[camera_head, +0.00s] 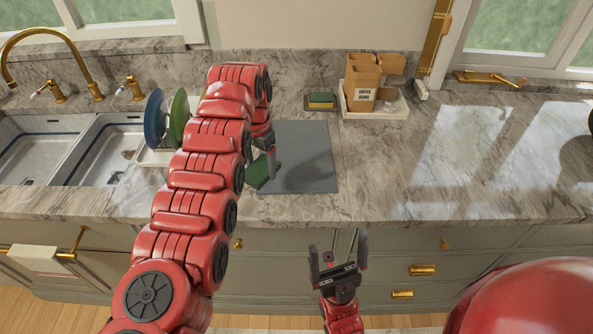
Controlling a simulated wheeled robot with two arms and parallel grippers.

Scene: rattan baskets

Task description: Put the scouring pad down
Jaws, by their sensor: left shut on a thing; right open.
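A flat green scouring pad (256,177) shows at the left edge of the grey mat (312,178) on the counter. My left gripper (270,172) points down there and is shut on the pad. My arm hides part of the pad, and I cannot tell whether the pad touches the counter or mat. My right gripper (336,258) is open and empty, in front of the counter's drawers and lower than the countertop.
A green and yellow sponge (321,99) sits on a small dark holder behind the mat. A white tray (375,112) with brown canisters stands right of it. Plates (178,116) stand upright in a rack beside the sink (103,150). The right counter is clear.

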